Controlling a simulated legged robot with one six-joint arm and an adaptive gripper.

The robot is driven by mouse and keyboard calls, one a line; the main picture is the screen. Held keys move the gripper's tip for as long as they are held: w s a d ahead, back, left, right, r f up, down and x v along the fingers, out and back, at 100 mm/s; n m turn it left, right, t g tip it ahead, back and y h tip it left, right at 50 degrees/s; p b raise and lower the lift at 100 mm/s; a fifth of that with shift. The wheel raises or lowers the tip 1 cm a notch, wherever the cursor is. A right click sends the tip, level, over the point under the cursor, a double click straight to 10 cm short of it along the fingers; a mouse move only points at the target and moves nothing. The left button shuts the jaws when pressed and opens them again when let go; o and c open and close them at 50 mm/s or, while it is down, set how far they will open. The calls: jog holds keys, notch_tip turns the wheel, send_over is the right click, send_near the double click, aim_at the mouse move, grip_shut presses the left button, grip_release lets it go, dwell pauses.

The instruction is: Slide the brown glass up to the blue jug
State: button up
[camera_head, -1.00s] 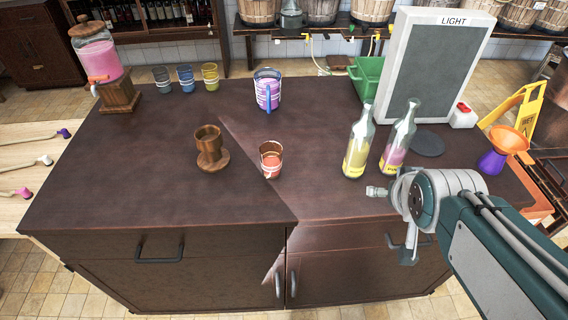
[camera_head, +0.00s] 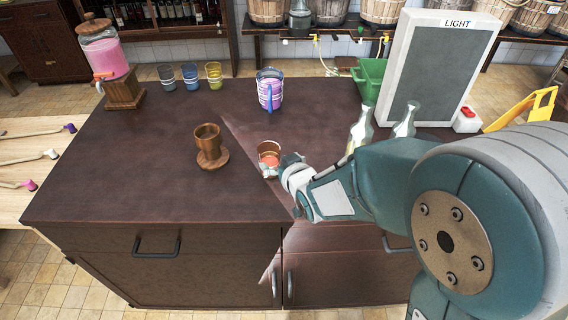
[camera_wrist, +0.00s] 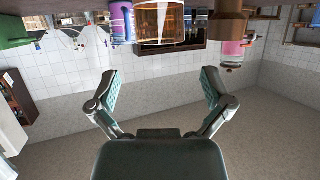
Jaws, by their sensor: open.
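The brown glass (camera_head: 268,154), a small tumbler with orange contents, stands upright on the dark counter. The blue jug (camera_head: 269,94), with a blue handle facing front, stands behind it, clearly apart. My gripper (camera_head: 277,168) is just right of and in front of the glass, partly covering its lower side. In the wrist view, which looks upside down, the open fingers (camera_wrist: 160,88) are spread wide and nothing is between them. The brown glass (camera_wrist: 160,22) is ahead between the finger lines at the top edge, with the jug (camera_wrist: 121,24) left of it.
Two bottles (camera_head: 360,130) are right, partly hidden by my arm. Several small cups (camera_head: 190,78) and a pink dispenser (camera_head: 107,60) are at back left. The counter between glass and jug is clear.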

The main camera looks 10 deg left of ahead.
aim_at(266, 147)
jog(key=x, duration=0.8)
jog(key=shift+w+a, duration=0.1)
jog(key=shift+a, duration=0.05)
jog(key=c, duration=1.1)
jog(key=shift+w+a+f, duration=0.1)
jog(key=shift+w+a, duration=0.4)
jog(key=shift+w, duration=1.75)
jog(key=shift+w+a+r, duration=0.1)
jog(key=shift+w+a, duration=0.45)
jog(key=shift+w, duration=1.7)
jog(key=shift+w+a+f, duration=0.1)
jog(key=shift+w+a, duration=0.4)
jog(key=shift+w, duration=1.7)
